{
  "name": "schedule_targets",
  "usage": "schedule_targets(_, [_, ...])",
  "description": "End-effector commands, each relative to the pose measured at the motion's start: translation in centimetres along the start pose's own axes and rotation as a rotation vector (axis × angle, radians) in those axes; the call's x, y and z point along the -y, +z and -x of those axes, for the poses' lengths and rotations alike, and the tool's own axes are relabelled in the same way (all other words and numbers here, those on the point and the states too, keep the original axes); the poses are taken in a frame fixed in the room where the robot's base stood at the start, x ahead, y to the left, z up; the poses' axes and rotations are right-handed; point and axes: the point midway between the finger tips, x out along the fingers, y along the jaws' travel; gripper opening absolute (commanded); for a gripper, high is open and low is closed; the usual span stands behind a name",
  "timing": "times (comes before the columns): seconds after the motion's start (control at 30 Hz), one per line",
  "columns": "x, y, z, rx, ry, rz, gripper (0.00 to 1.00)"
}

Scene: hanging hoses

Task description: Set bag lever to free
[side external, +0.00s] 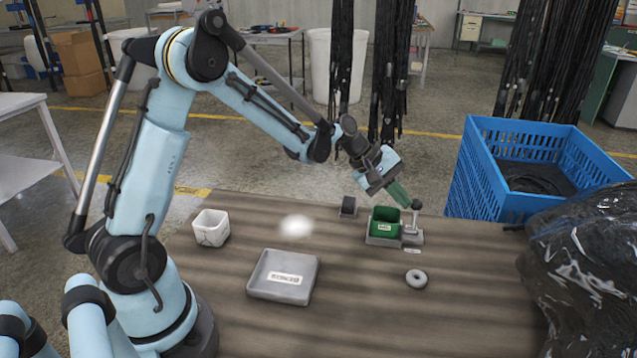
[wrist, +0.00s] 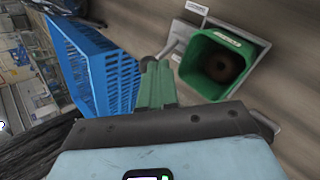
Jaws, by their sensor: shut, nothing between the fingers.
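The bag lever (side external: 416,205) is a dark ball knob on a light grey stem. It stands on a grey base at the right side of a green open box (side external: 384,223). My gripper (side external: 407,203) has green fingers, shut and empty, slanting down to the right with their tips at the knob. I cannot tell whether they touch it. In the wrist view, the shut fingers (wrist: 153,62) reach up beside the green box (wrist: 220,65). The grey lever stem (wrist: 180,38) shows just beyond the tips; the knob is hard to make out there.
A blue crate (side external: 490,165) stands behind to the right, and a shiny black bag (side external: 590,265) fills the right edge. Black hoses (side external: 390,70) hang behind.

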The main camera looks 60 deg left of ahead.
Motion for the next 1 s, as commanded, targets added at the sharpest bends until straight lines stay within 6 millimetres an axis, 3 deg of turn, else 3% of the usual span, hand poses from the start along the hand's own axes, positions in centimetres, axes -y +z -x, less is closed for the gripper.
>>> schedule_targets(0.53, [0.0, -0.1, 0.0, -0.001, 0.000, -0.001, 0.00])
schedule_targets(1.0, [0.9, 1.2, -0.3, -0.002, 0.000, -0.002, 0.00])
